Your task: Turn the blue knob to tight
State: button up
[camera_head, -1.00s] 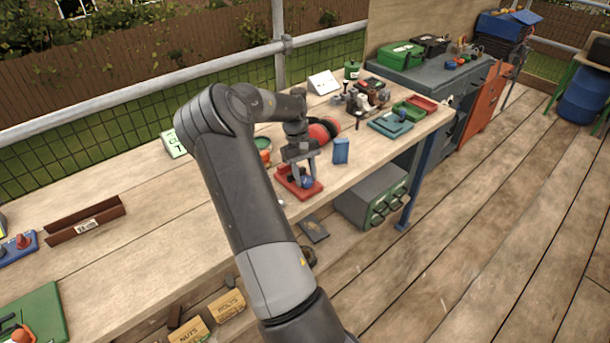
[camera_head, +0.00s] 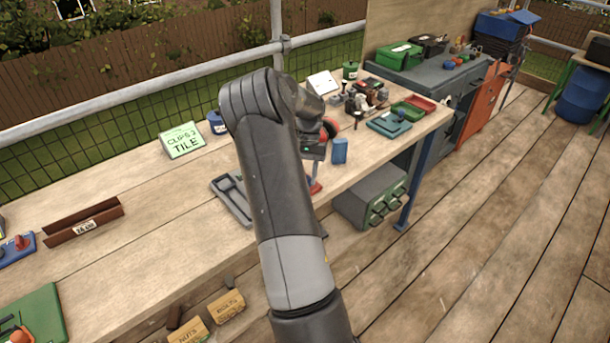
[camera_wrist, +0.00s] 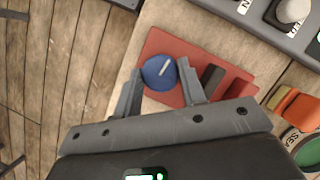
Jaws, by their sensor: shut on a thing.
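The blue knob (camera_wrist: 153,76) is round with a white pointer line and sits on a flat red base (camera_wrist: 185,42). In the wrist view, the line slants up and to the right. My gripper (camera_wrist: 159,71) is shut on the knob, with one finger on each side of it. In the head view, my arm hides the knob and most of the red base; only a corner of the base (camera_head: 315,187) shows at the front of the bench. Any tight mark is not readable.
A blue box (camera_head: 339,150) stands on the bench just right of my wrist. A grey tray (camera_head: 233,203) lies left of my arm, with a green-lettered sign (camera_head: 182,140) behind it. In the wrist view, a dark grey labelled panel (camera_wrist: 252,16) lies beyond the base.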

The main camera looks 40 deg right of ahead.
jog(key=shift+m, duration=0.3)
jog(key=o, duration=1)
jog(key=v, duration=1)
jog(key=shift+d+r, duration=0.15)
jog(key=shift+r, duration=0.25)
